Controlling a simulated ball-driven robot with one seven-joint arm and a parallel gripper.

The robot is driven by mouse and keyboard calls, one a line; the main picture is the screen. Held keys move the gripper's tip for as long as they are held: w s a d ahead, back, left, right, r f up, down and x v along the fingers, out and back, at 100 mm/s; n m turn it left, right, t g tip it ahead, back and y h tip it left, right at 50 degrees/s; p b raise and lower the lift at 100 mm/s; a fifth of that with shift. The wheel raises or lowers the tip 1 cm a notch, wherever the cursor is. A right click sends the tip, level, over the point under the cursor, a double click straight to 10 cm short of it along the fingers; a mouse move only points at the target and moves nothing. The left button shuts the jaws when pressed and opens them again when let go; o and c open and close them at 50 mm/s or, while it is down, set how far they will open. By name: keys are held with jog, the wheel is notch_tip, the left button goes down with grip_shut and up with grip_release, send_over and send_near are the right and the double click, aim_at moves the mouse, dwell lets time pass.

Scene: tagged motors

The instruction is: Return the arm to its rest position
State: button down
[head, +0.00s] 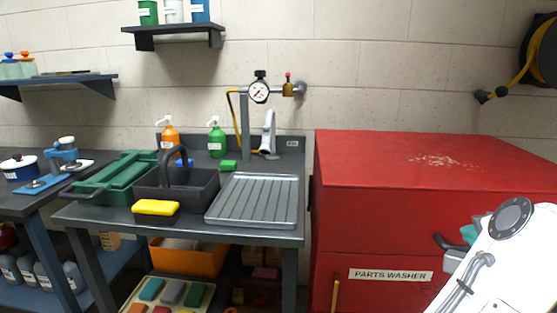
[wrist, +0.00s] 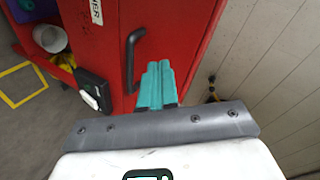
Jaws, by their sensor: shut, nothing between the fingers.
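My white arm (head: 510,250) reaches into the lower right of the head view, in front of the red parts washer (head: 385,225). My gripper (wrist: 158,66) has teal fingers pressed together with nothing between them. In the wrist view the fingers point towards the red washer (wrist: 185,35) and appear close to its black handle (wrist: 130,60). Whether they touch the handle cannot be told. In the head view only a bit of teal (head: 470,234) shows beside the handle, and the arm hides the rest.
A dark bench (head: 255,236) with a drainboard, caddy and green tray stands left of the washer. A yellow hose reel (head: 540,50) hangs on the wall at upper right.

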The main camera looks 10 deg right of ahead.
jog(key=s+a+f+n+g+y, duration=0.1)
jog(key=s+f+n+g, duration=0.35)
jog(key=f, duration=0.75)
jog(key=s+f+n+g, duration=0.2)
jog(key=s+f+n, duration=0.4)
jog(key=f, duration=0.6)
jog(key=s+a+f+n+g+y, duration=0.1)
jog(key=s+a+f+n+g, duration=0.25)
jog(key=s+f, duration=0.5)
jog(key=s+a+f+n+g+y, duration=0.25)
jog(key=s+a+f, duration=0.25)
jog(key=s+f, duration=0.4)
notch_tip(320, 180, up, 15)
jog(key=t+p, duration=0.1)
jog(key=p, duration=1.2)
jog(key=shift+s+d+h, duration=0.25)
jog(key=shift+d+h, duration=0.05)
jog(key=shift+h, duration=0.05)
